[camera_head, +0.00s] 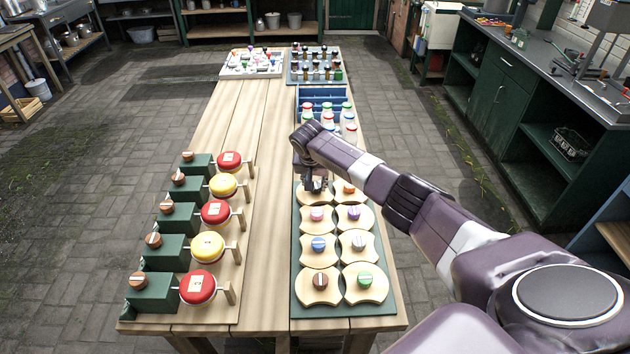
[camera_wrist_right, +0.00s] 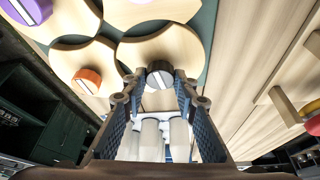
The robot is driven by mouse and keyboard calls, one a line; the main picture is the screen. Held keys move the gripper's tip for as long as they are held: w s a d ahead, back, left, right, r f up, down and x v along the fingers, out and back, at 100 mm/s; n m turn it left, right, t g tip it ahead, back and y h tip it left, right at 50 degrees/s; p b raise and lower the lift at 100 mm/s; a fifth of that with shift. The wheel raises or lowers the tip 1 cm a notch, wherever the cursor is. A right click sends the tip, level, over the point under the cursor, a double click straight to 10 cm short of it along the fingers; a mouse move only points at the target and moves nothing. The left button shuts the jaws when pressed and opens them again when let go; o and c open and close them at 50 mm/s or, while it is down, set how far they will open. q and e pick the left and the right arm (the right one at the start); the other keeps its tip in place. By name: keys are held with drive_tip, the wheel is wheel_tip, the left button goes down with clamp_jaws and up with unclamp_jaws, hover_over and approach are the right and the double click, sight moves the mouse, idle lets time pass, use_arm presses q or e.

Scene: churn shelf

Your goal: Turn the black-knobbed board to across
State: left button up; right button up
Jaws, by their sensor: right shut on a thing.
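The black-knobbed board is a pale wooden plate (camera_head: 308,199) at the back left of the green panel (camera_head: 334,312), partly hidden by my right gripper in the head view. In the wrist view its black knob (camera_wrist_right: 158,72) with a pale line shows between the fingertips, and the plate (camera_wrist_right: 150,48) spreads around it. My right gripper (camera_head: 316,186) is over this board and shut on the black knob, and it also shows in the wrist view (camera_wrist_right: 160,90). I cannot tell surely which way the board lies. My left gripper is out of view.
The orange-knobbed board (camera_head: 348,188) stands close on the right. Several boards with coloured knobs fill the panel in front. Bottles with coloured caps (camera_head: 330,117) and a blue crate (camera_head: 318,93) are just behind. Red and yellow discs on green blocks (camera_head: 185,252) line the left.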

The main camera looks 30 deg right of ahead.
drive_tip(key=shift+s+d+r+n+y+p, duration=0.1)
drive_tip(key=shift+n+y+p, duration=0.3)
drive_tip(key=shift+n, duration=0.5)
drive_tip(key=shift+n+t, duration=0.4)
drive_tip(key=shift+n, duration=0.5)
drive_tip(key=shift+d+n+y, duration=0.1)
drive_tip(key=shift+n+y, duration=0.5)
drive_tip(key=shift+n, duration=0.3)
drive_tip(key=shift+f+n+t+y+b, duration=0.2)
drive_tip(key=shift+n+t+y+b, duration=0.1)
drive_tip(key=shift+n, duration=0.6)
drive_tip(key=shift+d+f+n+y+b, duration=0.1)
drive_tip(key=shift+n+y+b, duration=0.2)
drive_tip(key=shift+n+b, duration=0.5)
drive_tip(key=n+y+b, duration=0.1)
drive_tip(key=n+b, duration=0.4)
drive_tip(key=shift+d+y, duration=0.1)
drive_tip(key=shift+y, duration=0.3)
drive_tip(key=shift+r+n+g+y+b, duration=0.25)
drive_tip(key=shift+n+g+b, duration=0.25)
drive_tip(key=shift+n+b, duration=0.7)
